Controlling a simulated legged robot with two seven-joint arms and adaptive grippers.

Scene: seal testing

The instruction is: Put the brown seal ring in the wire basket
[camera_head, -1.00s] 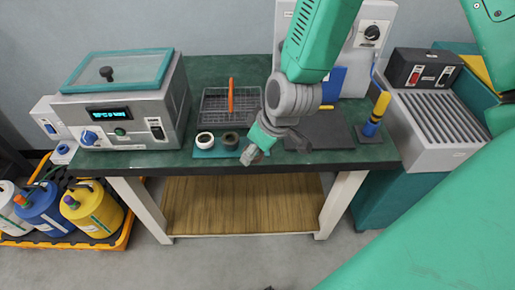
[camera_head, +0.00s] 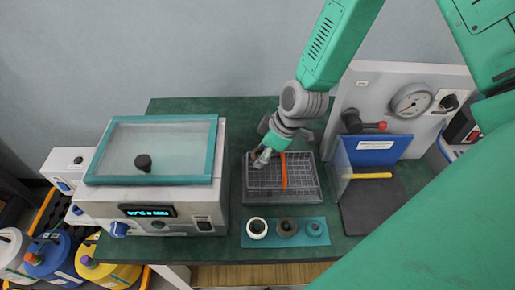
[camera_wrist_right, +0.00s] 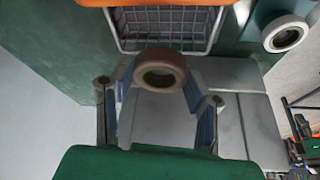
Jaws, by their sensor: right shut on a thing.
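The brown seal ring (camera_wrist_right: 160,70) is held between the fingertips of my right gripper (camera_wrist_right: 158,78) in the right wrist view. In the head view my right gripper (camera_head: 262,157) points down at the back left part of the wire basket (camera_head: 306,202). The ring cannot be made out there. The basket is dark mesh with an orange handle (camera_head: 284,171); its rim and handle also show in the right wrist view (camera_wrist_right: 165,30). I cannot tell how high the ring is above the basket floor. My left gripper is not in view.
In front of the basket, a teal mat (camera_head: 272,241) bears a white ring (camera_head: 257,228), a dark grey-brown ring (camera_head: 287,228) and a teal round piece (camera_head: 314,228). A lidded bath (camera_head: 155,205) stands left. A gauge panel (camera_head: 410,85) and blue plate (camera_head: 376,149) stand right.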

